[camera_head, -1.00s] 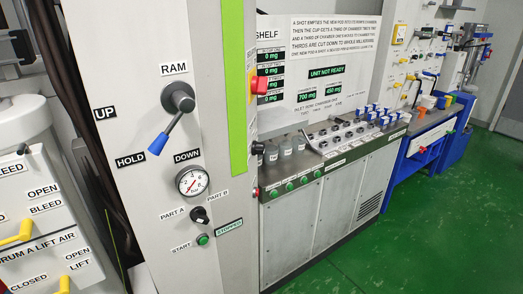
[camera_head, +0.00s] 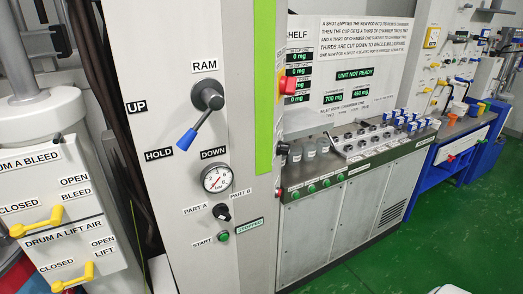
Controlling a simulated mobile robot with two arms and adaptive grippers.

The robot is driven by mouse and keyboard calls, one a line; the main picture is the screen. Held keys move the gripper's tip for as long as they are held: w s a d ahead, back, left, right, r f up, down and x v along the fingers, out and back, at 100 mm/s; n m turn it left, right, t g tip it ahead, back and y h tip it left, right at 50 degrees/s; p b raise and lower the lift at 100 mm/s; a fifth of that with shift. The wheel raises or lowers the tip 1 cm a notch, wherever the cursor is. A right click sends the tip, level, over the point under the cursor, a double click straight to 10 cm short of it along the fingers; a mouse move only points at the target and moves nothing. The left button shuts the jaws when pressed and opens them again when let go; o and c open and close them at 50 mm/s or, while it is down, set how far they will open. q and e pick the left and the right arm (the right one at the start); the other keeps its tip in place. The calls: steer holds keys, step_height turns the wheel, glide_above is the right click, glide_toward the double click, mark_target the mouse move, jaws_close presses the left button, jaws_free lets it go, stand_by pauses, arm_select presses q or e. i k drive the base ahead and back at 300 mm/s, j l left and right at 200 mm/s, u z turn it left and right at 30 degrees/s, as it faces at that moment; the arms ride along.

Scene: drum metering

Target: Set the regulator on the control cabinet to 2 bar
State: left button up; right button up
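The tall white control cabinet (camera_head: 185,130) stands in the middle-left. It carries a round gauge (camera_head: 217,178) under the DOWN label; its needle reading is too small to tell. Above it is the RAM lever (camera_head: 201,114) with a blue tip, pointing down-left between HOLD and DOWN. Below the gauge is a black selector knob (camera_head: 221,212) between PART A and PART B. A black knob (camera_head: 283,148) shows at the cabinet's right edge; I cannot tell whether it is the regulator. No knob is labelled as regulator. Neither gripper is in view.
A green START button (camera_head: 223,236) sits beside a STOPPED display (camera_head: 249,226). A red switch (camera_head: 288,86) juts from the cabinet's right side. Yellow valve levers (camera_head: 38,222) are at left. A bench unit (camera_head: 345,215) stands right; the green floor (camera_head: 440,240) is open at lower right.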

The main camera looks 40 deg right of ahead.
mark_target(283, 149)
steer(key=l+u, duration=0.3)
steer(key=l, duration=0.25)
steer(key=l+u, duration=0.25)
steer(key=l, duration=0.3)
steer(key=k+l+u, duration=0.3)
steer(key=l, duration=0.25)
steer(key=i+l, duration=0.05)
steer(key=i, duration=0.05)
